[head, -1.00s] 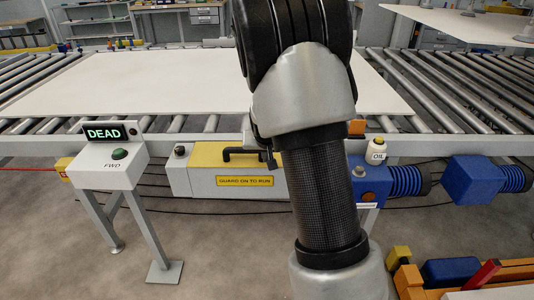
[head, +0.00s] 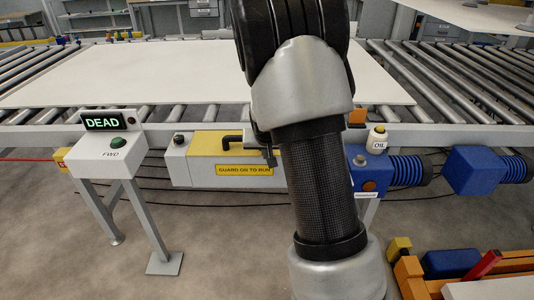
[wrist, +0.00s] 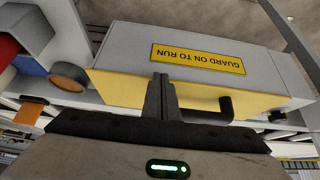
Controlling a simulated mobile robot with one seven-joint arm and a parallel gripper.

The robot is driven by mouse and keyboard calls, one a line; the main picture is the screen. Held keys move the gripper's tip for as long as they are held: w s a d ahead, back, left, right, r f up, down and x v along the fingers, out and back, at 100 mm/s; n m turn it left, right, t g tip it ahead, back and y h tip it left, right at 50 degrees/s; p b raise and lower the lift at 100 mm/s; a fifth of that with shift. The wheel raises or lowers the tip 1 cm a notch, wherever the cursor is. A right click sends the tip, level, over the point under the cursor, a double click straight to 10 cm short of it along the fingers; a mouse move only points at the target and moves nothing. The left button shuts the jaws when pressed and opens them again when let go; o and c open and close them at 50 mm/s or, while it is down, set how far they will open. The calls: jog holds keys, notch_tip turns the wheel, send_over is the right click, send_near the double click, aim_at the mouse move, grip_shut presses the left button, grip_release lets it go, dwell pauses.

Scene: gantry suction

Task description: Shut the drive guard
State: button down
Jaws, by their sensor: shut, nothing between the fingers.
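The drive guard (head: 208,143) is a pale grey box with a yellow upper face, a black handle (head: 232,141) and a yellow "GUARD ON TO RUN" label, set below the conveyor's front edge. In the wrist view the guard (wrist: 225,82) appears upside down with its handle (wrist: 222,110). My gripper (head: 269,158) is at the right part of the guard, partly hidden by my forearm. In the wrist view my shut, empty fingers (wrist: 161,82) overlap the yellow face beside the handle. I cannot tell whether they touch, or whether the guard is fully seated.
A control stand (head: 104,163) at left shows "DEAD" above a green button marked FWD. A blue drive housing (head: 369,176) and an oil bottle (head: 377,142) are right of the guard. A white sheet (head: 180,75) lies on the rollers. An orange crate (head: 408,275) stands on the floor at lower right.

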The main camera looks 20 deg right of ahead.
notch_tip(320, 180, up, 5)
jog(key=p, duration=0.3)
jog(key=s+a+f, duration=0.3)
jog(key=s+f, duration=0.1)
jog(key=s, duration=0.5)
jog(key=s+a+r+n+y, duration=0.1)
jog(key=s+a+r, duration=0.2)
jog(key=s+r, duration=0.3)
jog(key=s+a+r+y, duration=0.1)
jog(key=s+a+r, duration=0.2)
jog(key=r, duration=0.6)
jog(key=s+a+r+n, duration=0.2)
jog(key=s+r, duration=0.2)
jog(key=s, duration=0.4)
jog(key=s+a+r+n, duration=0.1)
jog(key=s+r, duration=0.2)
jog(key=s, duration=0.5)
notch_tip(320, 180, up, 20)
jog(key=p, duration=2)
jog(key=shift+w+g, duration=0.25)
jog(key=shift+g, duration=0.05)
